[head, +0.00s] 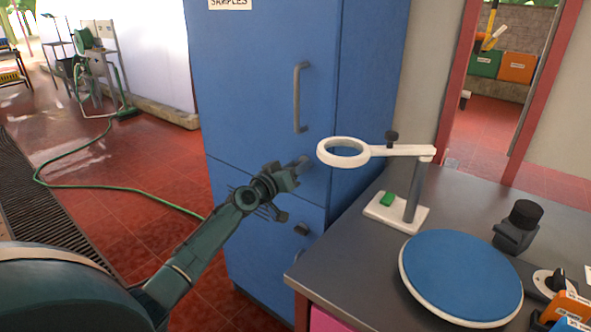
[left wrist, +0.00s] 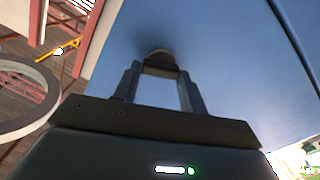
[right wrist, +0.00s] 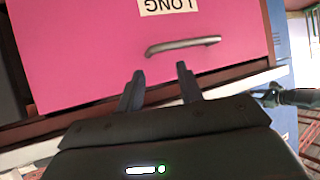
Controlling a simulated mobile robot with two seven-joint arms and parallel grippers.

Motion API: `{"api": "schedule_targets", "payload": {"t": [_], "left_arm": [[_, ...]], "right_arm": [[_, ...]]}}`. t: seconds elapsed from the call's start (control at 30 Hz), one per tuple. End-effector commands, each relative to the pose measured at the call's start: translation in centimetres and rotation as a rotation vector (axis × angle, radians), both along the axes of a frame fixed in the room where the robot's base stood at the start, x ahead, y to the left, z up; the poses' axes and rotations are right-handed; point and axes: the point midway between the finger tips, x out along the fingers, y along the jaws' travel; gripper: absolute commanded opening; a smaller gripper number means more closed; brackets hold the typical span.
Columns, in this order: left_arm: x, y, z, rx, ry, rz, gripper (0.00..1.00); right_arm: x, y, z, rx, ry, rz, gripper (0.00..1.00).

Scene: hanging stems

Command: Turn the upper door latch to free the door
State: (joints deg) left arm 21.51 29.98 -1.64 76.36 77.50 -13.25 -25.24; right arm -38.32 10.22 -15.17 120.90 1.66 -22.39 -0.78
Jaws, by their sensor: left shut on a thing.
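The blue cabinet (head: 262,75) stands in the middle of the head view, with its upper door shut and a grey vertical handle (head: 297,97). My left gripper (head: 293,169) is at the low right part of the upper door, shut on the upper door latch (left wrist: 158,56). In the left wrist view the two fingers (left wrist: 160,72) hold the dark latch knob against the blue door. The fingers hide much of the latch in the head view. A lower latch (head: 301,229) sits on the door below. My right gripper (right wrist: 158,83) is open and empty before a pink drawer (right wrist: 100,50).
A grey bench (head: 375,255) stands right of the cabinet. It carries a ring magnifier (head: 343,152) close to my left gripper, a blue round plate (head: 462,275) and a black-knobbed device (head: 518,225). The drawer has a metal handle (right wrist: 183,46). A green hose (head: 85,150) lies on the red floor.

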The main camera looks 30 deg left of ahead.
Motion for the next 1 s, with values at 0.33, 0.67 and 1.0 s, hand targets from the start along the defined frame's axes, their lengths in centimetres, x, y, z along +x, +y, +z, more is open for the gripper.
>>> {"api": "schedule_targets", "payload": {"t": [0.33, 0.67, 1.0], "left_arm": [[0.01, 0.06, -0.11, -0.33, 0.024, 0.0, 0.19], [0.03, 0.14, -0.12, -0.644, 0.049, 0.001, 0.19], [0.04, 0.16, -0.2, -0.942, 0.073, -0.001, 0.19]], "right_arm": [[0.14, 0.27, 0.31, 0.006, -0.017, 0.012, 0.36], [0.15, 0.06, 0.24, 0.004, -0.015, 0.008, 0.36], [0.08, -0.1, 0.27, -0.003, -0.009, 0.006, 0.36]]}}
